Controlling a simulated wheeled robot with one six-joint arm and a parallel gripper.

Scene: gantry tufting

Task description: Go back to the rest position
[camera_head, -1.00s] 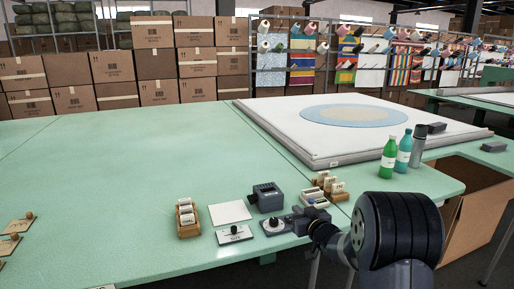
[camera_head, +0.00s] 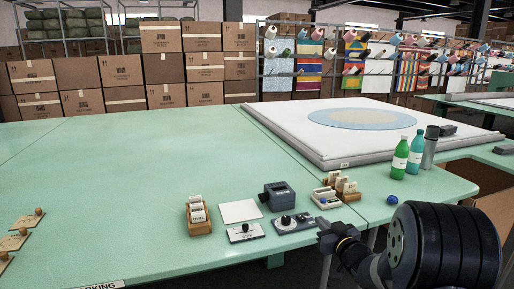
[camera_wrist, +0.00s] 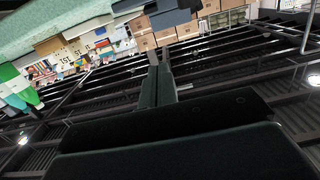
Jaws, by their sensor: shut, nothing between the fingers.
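My gripper (camera_head: 326,232) is at the front right edge of the green table (camera_head: 130,170), beside the grey box with a dial (camera_head: 290,223). In the wrist view my gripper (camera_wrist: 158,72) shows shut fingers with nothing between them, against the ceiling. The wrist view is tilted, with the table edge (camera_wrist: 60,22) at its upper left. In the head view my arm reaches in from the lower right.
Card holders (camera_head: 198,216), a white pad (camera_head: 240,211) and a dark grey device (camera_head: 277,195) stand near the front edge. A green bottle (camera_head: 400,158), a teal bottle (camera_head: 415,152) and a blue ball (camera_head: 392,200) are at the right. The table's left middle is clear.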

